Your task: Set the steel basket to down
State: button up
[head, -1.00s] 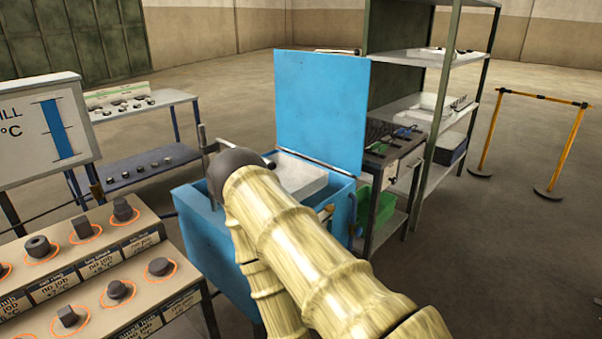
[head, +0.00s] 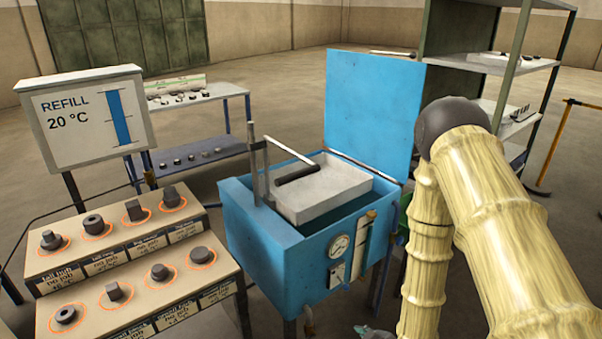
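The steel basket (head: 322,190) is a pale grey, shallow box in the mouth of the open blue tank (head: 277,262). It sits high, near the rim, above a dark surface inside the tank. A grey rod with a black grip (head: 296,174) reaches across the basket from an upright post (head: 254,165) at the tank's left side. My arm is bent to the right of the tank, with its lower part running down past the tank's right side. My gripper is not clearly visible. A small grey shape shows at the bottom edge, too cut off to identify.
The tank's blue lid (head: 372,110) stands open behind it. A gauge (head: 338,246) and valves are on its front. A stepped rack (head: 130,270) with dark metal parts and a REFILL sign (head: 88,115) stand left. Shelving (head: 480,62) is behind right. Floor is open behind the tables.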

jog(key=w+a+r+n+t+y, duration=0.35)
jog(key=w+r+n, duration=0.25)
jog(key=w+r, duration=0.6)
jog(key=n+g+y+p, duration=0.1)
jog(key=n+y+p, duration=0.1)
jog(key=n+y, duration=1.05)
send_near(297, 175)
notch_tip(297, 175, up, 2)
jog(key=n+h, duration=0.3)
jog(key=shift+m, duration=0.35)
jog(key=p+x, duration=0.1)
jog(key=x, duration=0.2)
jog(key=p+x, duration=0.1)
jog(key=x, duration=0.2)
jog(key=p+x, duration=0.1)
jog(key=x, duration=0.3)
jog(key=shift+w+f, duration=0.15)
jog(key=shift+f, duration=0.1)
jog(key=shift+d, duration=0.1)
jog(key=shift+c, duration=0.2)
grip_shut()
